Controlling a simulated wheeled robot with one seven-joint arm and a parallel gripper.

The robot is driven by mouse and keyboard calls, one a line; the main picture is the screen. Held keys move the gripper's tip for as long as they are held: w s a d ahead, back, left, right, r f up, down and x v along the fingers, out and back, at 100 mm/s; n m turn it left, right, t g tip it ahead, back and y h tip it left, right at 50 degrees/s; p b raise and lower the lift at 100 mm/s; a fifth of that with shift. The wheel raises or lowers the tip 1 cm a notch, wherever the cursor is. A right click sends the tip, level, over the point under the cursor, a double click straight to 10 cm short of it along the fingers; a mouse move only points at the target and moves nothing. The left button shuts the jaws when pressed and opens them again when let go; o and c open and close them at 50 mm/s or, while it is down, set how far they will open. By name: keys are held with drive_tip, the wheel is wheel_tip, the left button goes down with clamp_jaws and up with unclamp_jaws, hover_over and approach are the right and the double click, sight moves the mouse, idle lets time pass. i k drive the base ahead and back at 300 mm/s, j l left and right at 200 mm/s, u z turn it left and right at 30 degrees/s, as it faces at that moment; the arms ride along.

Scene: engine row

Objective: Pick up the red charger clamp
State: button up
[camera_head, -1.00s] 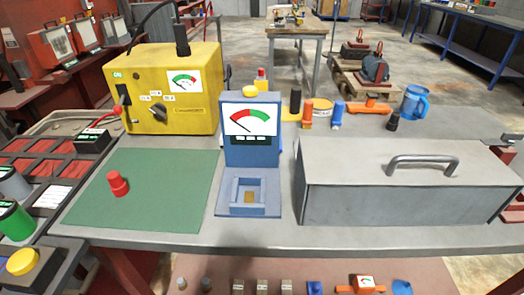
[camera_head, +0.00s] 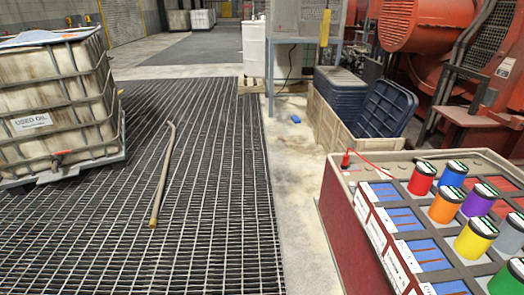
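A small red clamp (camera_head: 345,159) with a thin red cable stands at the far left corner of a red-sided battery box (camera_head: 345,225) at the right. The cable (camera_head: 372,165) runs from it to the right across the box top. The clamp is small, and I cannot tell what its jaws touch. My gripper is not in view.
Several coloured cylinders, including a red one (camera_head: 422,178), stand on the battery box. A caged used-oil tank (camera_head: 60,110) stands at the left. A wooden pole (camera_head: 162,175) lies on the floor grating (camera_head: 215,200). Blue bins (camera_head: 390,108) and red machinery (camera_head: 425,25) stand behind.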

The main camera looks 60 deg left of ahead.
sight(345, 165)
drive_tip(key=i+l+u, duration=0.15)
drive_tip(key=u, duration=0.35)
drive_tip(key=i+l+u, duration=0.2)
drive_tip(key=u, duration=0.25)
drive_tip(key=i+l+u, duration=0.1)
drive_tip(key=l+u, duration=0.2)
drive_tip(key=u, duration=0.2)
drive_tip(key=i+l, duration=0.1)
drive_tip(key=l, duration=0.25)
drive_tip(key=i+l+u, duration=0.15)
drive_tip(key=l, duration=0.6)
drive_tip(key=u, duration=0.05)
